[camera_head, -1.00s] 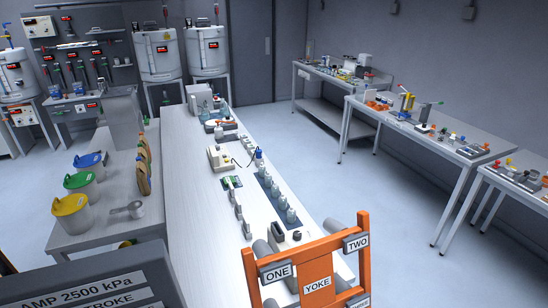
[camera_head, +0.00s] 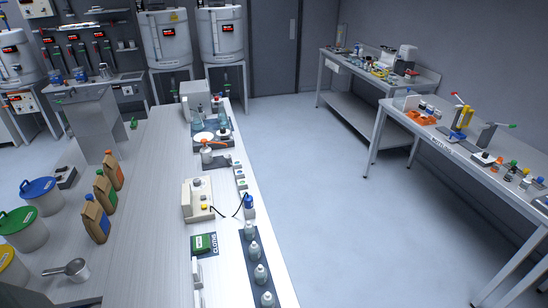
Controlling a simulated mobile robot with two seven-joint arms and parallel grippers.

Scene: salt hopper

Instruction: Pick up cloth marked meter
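A small green stack (camera_head: 203,243) lies on a dark tray on the long light-topped bench (camera_head: 150,190), left of the row of bottles. The lettering beside it looks like "CLOTHS", turned sideways. I cannot read the word "meter" on any cloth from here. A beige device with a black cable (camera_head: 199,199) stands just behind the green stack. Neither of my grippers is in the picture.
Several white bottles (camera_head: 254,251) stand in a row along the bench's right edge. Brown bags (camera_head: 95,218) and lidded tubs (camera_head: 40,195) stand at left, with a metal scoop (camera_head: 72,268). The floor (camera_head: 330,190) between the bench and the right tables (camera_head: 440,130) is clear.

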